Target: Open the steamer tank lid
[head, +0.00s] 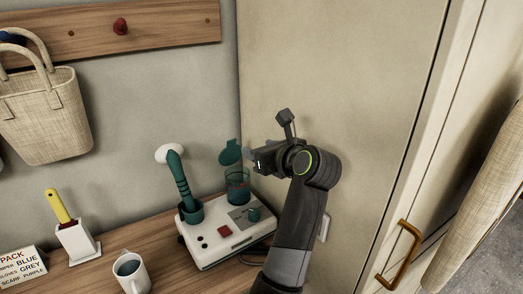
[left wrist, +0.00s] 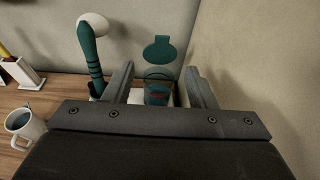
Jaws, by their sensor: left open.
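The steamer has a white base (head: 222,240) on the wooden bench, with a see-through teal tank (head: 238,186) at its back right corner. The green tank lid (head: 230,152) stands raised above the tank's back rim, open. In the left wrist view the lid (left wrist: 158,50) stands upright behind the tank (left wrist: 158,93). My left gripper (head: 254,161) is open and empty, just above and to the right of the tank. Its fingers show either side of the tank in the left wrist view; I see no contact with the lid. My right gripper is out of view.
A green hose and white steam head (head: 170,155) rise left of the tank. A white mug (head: 131,272), a brush in a white holder (head: 75,240) and a lettered card (head: 20,270) stand further left. A wall (head: 340,80) is close behind my gripper.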

